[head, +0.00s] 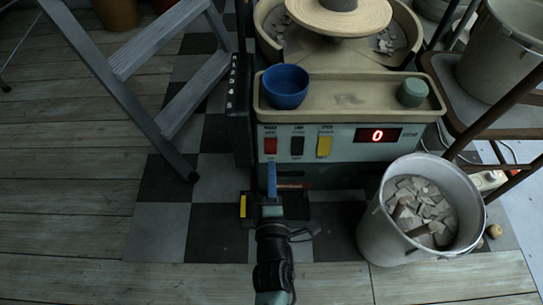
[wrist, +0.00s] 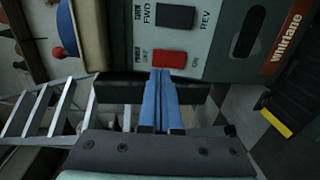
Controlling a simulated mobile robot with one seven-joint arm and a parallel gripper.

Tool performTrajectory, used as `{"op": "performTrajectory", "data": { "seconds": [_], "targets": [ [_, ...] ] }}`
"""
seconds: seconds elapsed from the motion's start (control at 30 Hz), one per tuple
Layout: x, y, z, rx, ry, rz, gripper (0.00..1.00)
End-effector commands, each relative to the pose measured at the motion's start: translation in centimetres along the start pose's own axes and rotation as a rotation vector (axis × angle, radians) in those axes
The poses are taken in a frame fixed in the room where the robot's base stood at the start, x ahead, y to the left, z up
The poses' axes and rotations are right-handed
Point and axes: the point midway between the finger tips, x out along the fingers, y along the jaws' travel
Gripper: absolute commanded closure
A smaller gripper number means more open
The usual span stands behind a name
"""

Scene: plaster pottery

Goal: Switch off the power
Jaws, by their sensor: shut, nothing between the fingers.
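The pottery wheel's front panel (head: 345,150) carries a red power switch (head: 270,146) at its left end. The switch also shows in the wrist view (wrist: 170,58), with "OFF" lettering at its left end and "ON" at its right. A red display (head: 378,135) on the panel is lit and reads 0. My gripper (head: 271,166) has blue fingers pressed together, with nothing between them. In the wrist view its fingertips (wrist: 160,74) are right by the red switch, near its OFF end. I cannot tell whether they touch it.
A black switch (head: 297,146) and a yellow switch (head: 324,146) sit right of the red one. A blue bowl (head: 286,85) stands on the tray above. A bucket of clay scraps (head: 373,222) stands at right, a stepladder (head: 120,90) at left.

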Motion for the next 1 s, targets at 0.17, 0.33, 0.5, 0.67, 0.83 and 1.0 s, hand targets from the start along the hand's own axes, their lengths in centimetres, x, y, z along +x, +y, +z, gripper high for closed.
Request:
{"op": "performTrajectory", "data": {
  "seconds": [0.17,0.33,0.5,0.67,0.83,1.0],
  "targets": [
    [3.4,-0.2,-0.1,-0.002,0.002,0.003,1.0],
    [5.2,-0.1,-0.1,0.0,0.001,0.001,1.0],
    [5.9,0.0,0.0,0.0,0.0,0.0,1.0],
    [6.0,0.0,0.0,0.0,0.0,0.0,1.0],
    [6.0,0.1,0.0,0.0,0.0,-0.002,1.0],
    [6.3,0.3,-1.3,0.003,0.003,-0.048,1.0]
  ]
}}
